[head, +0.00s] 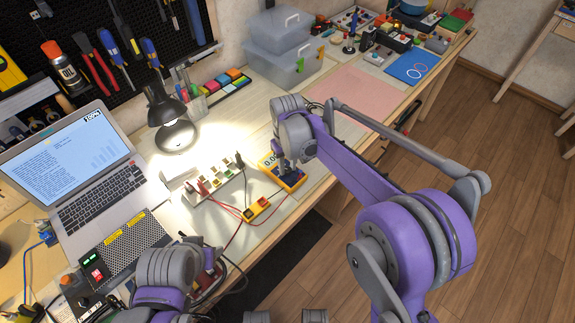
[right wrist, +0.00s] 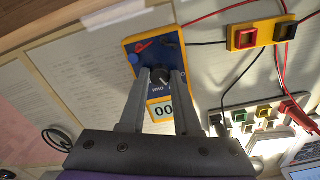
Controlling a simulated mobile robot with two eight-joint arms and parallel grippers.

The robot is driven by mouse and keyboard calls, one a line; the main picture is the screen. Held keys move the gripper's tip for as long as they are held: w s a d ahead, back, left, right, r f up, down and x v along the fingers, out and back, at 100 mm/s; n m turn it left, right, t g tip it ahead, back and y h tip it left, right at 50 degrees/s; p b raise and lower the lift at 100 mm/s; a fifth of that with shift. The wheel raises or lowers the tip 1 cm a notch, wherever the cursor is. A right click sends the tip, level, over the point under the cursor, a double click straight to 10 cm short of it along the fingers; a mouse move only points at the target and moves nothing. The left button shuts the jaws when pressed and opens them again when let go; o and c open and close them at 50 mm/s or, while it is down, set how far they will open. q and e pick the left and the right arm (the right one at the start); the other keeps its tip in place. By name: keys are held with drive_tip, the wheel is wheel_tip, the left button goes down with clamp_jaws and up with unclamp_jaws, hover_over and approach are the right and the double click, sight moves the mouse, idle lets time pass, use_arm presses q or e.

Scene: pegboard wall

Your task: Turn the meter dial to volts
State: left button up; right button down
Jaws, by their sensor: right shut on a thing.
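The meter (head: 291,180) is a yellow and blue box on the bench; in the right wrist view (right wrist: 143,47) its blue face and lit display show. Its dark round dial (right wrist: 160,77) sits between my fingertips, and its pointer setting cannot be read. My right gripper (head: 285,165) is over the meter, its two fingers shut on the dial from both sides in the wrist view (right wrist: 161,78). My left arm (head: 165,272) comes in at the bottom left, far from the meter; its fingers cannot be made out.
A yellow block with red and black sockets (head: 256,209) lies beside the meter, with red and black leads. A white terminal board (head: 208,182), a lamp (head: 174,128) and a laptop (head: 75,165) stand to the left. A pink mat (head: 350,95) lies bare behind.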

sight(288, 169)
idle(0.4)
drive_tip(key=c, duration=0.6)
unclamp_jaws()
use_arm(q)
drive_tip(key=shift+w+r+p, duration=0.1)
drive_tip(key=shift+r+p, duration=0.35)
use_arm(e)
wheel_tip(288, 169, up, 11)
drive_tip(key=shift+f, duration=0.1)
